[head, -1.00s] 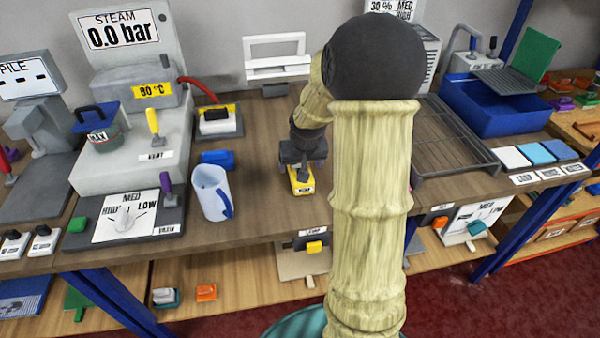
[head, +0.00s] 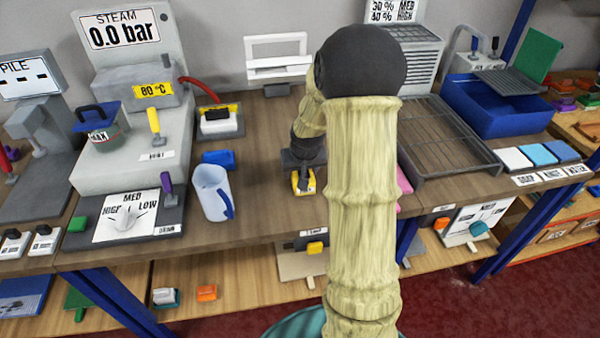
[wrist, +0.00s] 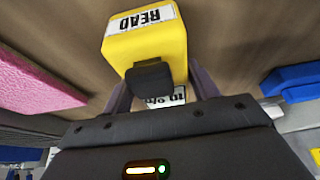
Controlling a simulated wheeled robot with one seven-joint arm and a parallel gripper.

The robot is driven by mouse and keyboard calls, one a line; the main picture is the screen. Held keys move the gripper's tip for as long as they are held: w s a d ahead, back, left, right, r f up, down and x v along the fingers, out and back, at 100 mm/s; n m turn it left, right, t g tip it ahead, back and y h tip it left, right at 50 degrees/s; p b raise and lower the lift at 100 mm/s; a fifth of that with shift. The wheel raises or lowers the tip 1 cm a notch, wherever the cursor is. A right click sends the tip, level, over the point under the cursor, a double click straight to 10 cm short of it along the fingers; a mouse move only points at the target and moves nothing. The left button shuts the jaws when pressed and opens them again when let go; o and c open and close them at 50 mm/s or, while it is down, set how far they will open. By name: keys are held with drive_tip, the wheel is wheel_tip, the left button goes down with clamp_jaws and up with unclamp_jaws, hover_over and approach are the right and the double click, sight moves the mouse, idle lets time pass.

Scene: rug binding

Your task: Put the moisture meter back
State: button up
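The moisture meter seems to be the yellow block with a black button and a READ label. It fills the top middle of the wrist view (wrist: 145,45) and shows small at the middle of the table in the head view (head: 296,183). My gripper (wrist: 160,88) has a finger along each side of it and looks shut on it, though the fingertips are hidden behind the block. In the head view my gripper (head: 303,165) points down over the wooden table (head: 262,205). The gap between meter and table is hard to judge.
A white jug (head: 210,190) and a blue block (head: 218,158) stand left of my gripper. A wire rack (head: 450,140) is to the right. A pink slab (wrist: 35,82) lies left in the wrist view. A white frame (head: 278,58) stands at the back. The table behind my gripper is clear.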

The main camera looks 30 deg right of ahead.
drive_tip(key=c, duration=0.8)
drive_tip(key=shift+o, duration=0.2)
drive_tip(key=shift+r, duration=0.1)
wheel_tip(320, 180, up, 10)
drive_tip(key=shift+f+p, duration=0.1)
drive_tip(key=shift+p, duration=0.45)
